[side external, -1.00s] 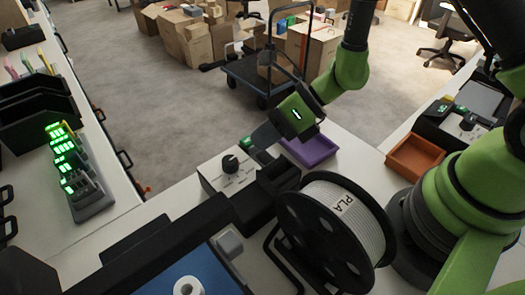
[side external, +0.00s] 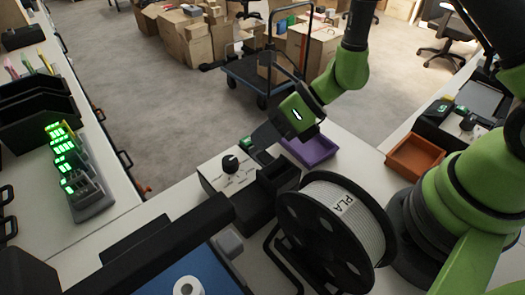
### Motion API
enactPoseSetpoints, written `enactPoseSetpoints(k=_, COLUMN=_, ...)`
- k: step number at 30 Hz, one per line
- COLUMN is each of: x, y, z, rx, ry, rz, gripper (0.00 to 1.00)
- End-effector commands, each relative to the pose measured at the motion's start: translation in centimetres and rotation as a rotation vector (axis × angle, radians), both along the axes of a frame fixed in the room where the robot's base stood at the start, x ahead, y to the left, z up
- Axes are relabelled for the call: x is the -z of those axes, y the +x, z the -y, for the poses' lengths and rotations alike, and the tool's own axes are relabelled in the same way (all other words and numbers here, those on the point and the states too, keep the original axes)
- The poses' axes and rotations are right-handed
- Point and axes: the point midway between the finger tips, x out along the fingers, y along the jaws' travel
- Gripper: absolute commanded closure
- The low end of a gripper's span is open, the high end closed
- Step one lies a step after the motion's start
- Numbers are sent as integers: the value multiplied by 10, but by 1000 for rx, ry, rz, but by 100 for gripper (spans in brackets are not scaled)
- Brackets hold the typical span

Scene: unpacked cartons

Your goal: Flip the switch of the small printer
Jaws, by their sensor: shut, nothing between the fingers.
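A pale box with a black rotary knob (side external: 230,164) stands on the white bench in the middle of the side view. A small green lit switch (side external: 246,141) sits at its far right corner. I cannot tell from its markings whether this box belongs to the small printer. A machine with a blue bed (side external: 190,272) fills the bottom left, partly cut off. My gripper (side external: 264,137) is shut and empty, with its dark fingers pointing down and left beside the green switch. I cannot tell whether they touch it.
A filament spool (side external: 345,215) stands close in front of the gripper. A purple tray (side external: 312,150) lies just right of it, and an orange tray (side external: 414,157) farther right. An open black bin (side external: 278,180) is beside the knob box.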

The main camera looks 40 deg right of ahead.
Motion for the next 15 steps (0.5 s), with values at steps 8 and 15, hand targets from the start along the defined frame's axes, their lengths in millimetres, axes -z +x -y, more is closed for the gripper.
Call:
enactPoseSetpoints(k=8, x=2, y=0, z=0, rx=1, ry=0, rz=-1, gripper=100)
enactPoseSetpoints(k=15, x=9, y=1, z=0, rx=1, ry=0, rz=-1, gripper=100)
